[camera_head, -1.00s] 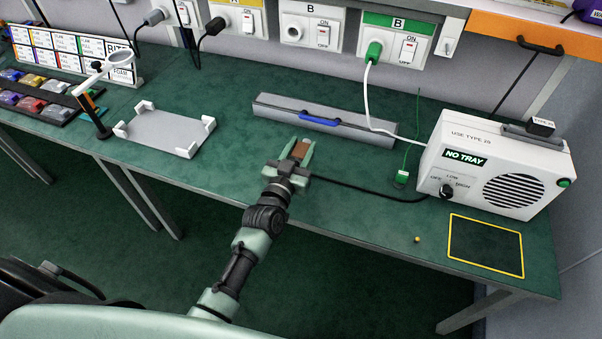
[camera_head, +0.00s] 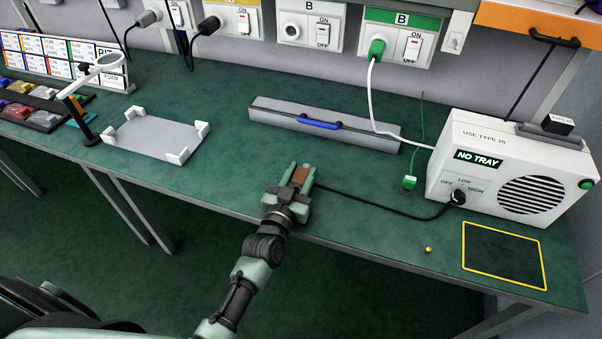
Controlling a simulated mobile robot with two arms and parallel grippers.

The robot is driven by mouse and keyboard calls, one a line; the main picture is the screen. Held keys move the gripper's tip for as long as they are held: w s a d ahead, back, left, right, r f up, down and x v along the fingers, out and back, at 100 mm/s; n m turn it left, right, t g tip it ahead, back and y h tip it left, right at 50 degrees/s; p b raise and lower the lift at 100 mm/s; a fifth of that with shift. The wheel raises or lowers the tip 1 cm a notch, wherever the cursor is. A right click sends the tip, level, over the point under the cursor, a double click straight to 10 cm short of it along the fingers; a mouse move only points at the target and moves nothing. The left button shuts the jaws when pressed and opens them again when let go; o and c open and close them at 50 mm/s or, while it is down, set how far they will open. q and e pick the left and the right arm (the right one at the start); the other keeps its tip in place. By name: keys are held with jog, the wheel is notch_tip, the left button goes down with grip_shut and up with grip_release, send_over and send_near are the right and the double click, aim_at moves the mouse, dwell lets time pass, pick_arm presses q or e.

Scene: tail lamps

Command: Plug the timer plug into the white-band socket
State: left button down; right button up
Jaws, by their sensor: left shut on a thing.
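My left gripper (camera_head: 302,178) is low over the green bench near its front edge. It is shut on a small brown block-like piece (camera_head: 300,176), which looks like a plug. A black cable (camera_head: 380,206) runs from beside the gripper to the white box; its join to the piece is hidden. The white-band socket (camera_head: 292,30), marked B, is on the wall behind the bench, with its round outlet empty and a switch beside it. A green plug (camera_head: 377,48) with a white cable is in the green-band socket on its right. My right gripper is not in view.
A long grey case (camera_head: 270,113) with a blue handle lies between my gripper and the wall sockets. The white box (camera_head: 470,150) stands right, a yellow-outlined square (camera_head: 503,255) before it. A grey tray (camera_head: 155,135) lies left. A green tag (camera_head: 409,182) lies near the box.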

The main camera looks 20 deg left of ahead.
pick_arm(q)
jog(key=shift+f, duration=0.2)
jog(key=c, duration=0.9)
grip_release()
jog(key=shift+w, duration=0.1)
